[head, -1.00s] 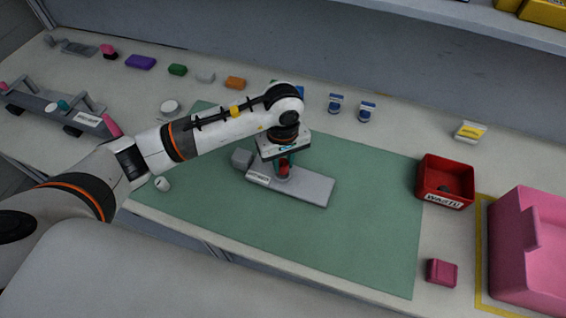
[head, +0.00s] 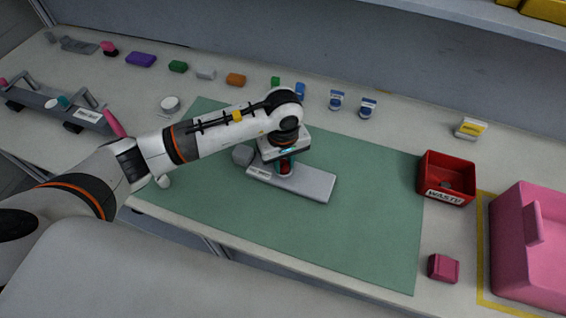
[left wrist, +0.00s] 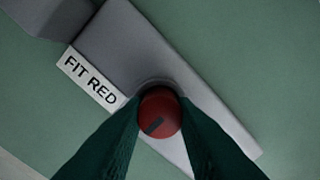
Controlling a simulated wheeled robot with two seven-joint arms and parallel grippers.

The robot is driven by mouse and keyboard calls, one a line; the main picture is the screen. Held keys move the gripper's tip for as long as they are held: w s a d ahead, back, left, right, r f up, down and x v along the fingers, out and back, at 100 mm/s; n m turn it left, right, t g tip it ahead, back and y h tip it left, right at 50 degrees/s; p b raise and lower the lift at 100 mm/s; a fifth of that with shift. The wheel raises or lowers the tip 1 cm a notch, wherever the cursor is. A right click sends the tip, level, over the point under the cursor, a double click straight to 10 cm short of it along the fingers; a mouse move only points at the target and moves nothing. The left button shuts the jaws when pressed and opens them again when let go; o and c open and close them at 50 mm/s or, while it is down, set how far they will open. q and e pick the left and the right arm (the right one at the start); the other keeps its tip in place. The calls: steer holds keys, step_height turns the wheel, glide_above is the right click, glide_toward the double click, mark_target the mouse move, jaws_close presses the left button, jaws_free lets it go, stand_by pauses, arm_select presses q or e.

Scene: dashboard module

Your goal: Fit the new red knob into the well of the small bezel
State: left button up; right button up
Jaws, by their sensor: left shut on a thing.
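The red knob (left wrist: 159,113), round with a dark mark on its face, is between the dark green fingertips of my left gripper (left wrist: 155,125) in the left wrist view. My left gripper (head: 285,167) is shut on it, low over the grey dashboard module (head: 312,184) in the head view. The module carries a white label reading "FIT RED" (left wrist: 92,78). A rounded rim of the small bezel (left wrist: 153,81) shows just behind the knob. The knob and fingers cover most of the well, so I cannot tell how deep the knob sits. My right gripper is not in view.
The module lies on a green mat (head: 375,215) with free room to its right. A red waste bin (head: 446,166), a small pink box (head: 443,268) and a large pink container (head: 530,245) stand at the right. Several coloured blocks line the back, and a grey rack (head: 60,108) stands left.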

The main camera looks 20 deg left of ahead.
mark_target(283, 164)
arm_select(q)
steer(key=o, duration=0.7)
steer(key=shift+s+f, duration=0.4)
steer(key=shift+f, duration=0.25)
steer(key=shift+o, duration=1.3)
steer(key=shift+w+f, duration=0.1)
steer(key=shift+d, duration=0.15)
steer(key=shift+r+p, duration=0.4)
steer(key=shift+p, duration=0.05)
steer(key=shift+a+r+p, duration=0.2)
steer(key=shift+r+p, duration=0.2)
steer(key=shift+p, duration=0.15)
step_height(283, 164, up, 12)
steer(key=b, duration=0.3)
steer(key=shift+w+b, duration=0.3)
